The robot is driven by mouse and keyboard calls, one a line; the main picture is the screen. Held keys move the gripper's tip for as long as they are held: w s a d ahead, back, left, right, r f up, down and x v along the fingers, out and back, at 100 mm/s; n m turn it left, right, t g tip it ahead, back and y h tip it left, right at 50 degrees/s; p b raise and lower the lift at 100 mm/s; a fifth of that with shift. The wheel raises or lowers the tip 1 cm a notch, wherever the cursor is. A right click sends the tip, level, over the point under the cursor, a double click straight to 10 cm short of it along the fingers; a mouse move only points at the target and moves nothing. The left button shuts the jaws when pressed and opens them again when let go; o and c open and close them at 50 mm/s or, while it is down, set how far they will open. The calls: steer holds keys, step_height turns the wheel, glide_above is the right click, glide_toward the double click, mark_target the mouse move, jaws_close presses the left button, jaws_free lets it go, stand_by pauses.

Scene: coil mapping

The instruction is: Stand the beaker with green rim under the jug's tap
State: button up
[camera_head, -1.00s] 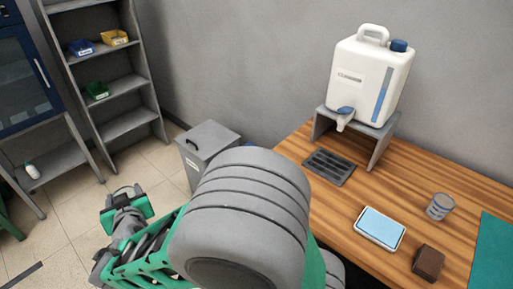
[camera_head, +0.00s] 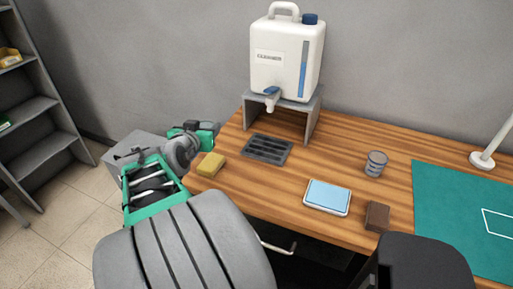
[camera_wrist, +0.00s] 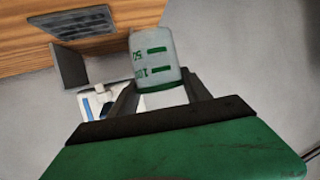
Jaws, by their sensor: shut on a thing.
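The white jug (camera_head: 287,55) with a blue cap stands on a grey stand (camera_head: 310,112) at the back of the wooden table. Its blue-levered tap (camera_head: 270,97) points down over a dark slotted drip tray (camera_head: 268,149). In the wrist view my gripper (camera_wrist: 160,98) is shut on a translucent beaker (camera_wrist: 153,58) with green markings. The beaker's rim is hard to make out. In the head view my gripper (camera_head: 209,130) is at the table's left edge, left of the drip tray, and the beaker is not clearly visible. The wrist view also shows the drip tray (camera_wrist: 75,23).
A yellow sponge (camera_head: 211,165) lies near the table's left edge, close to my arm. A green mat (camera_head: 470,225) lies farther right.

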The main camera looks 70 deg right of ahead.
steer(key=s+d+r+m+g, duration=0.1)
steer(key=s+d+m+g, duration=0.15)
steer(key=s, duration=0.85)
steer(key=s+d+r+m+g, duration=0.15)
steer(key=s+d+g, duration=0.25)
steer(key=s, duration=0.7)
steer(key=shift+m+t, duration=0.25)
steer(key=shift+m, duration=0.15)
steer(key=w+d+f, duration=0.2)
steer(key=d+f, duration=0.1)
steer(key=d, duration=0.1)
steer(key=w+d+f, duration=0.2)
steer(key=d+f, duration=0.1)
steer(key=w+d+f+p, duration=0.1)
steer(key=w+d+f, duration=0.2)
steer(key=d+f, duration=0.1)
steer(key=shift+d, duration=0.3)
steer(key=shift+f, duration=1.45)
steer(key=shift+f, duration=0.2)
steer(key=o, duration=1.3)
steer(key=shift+o, duration=0.2)
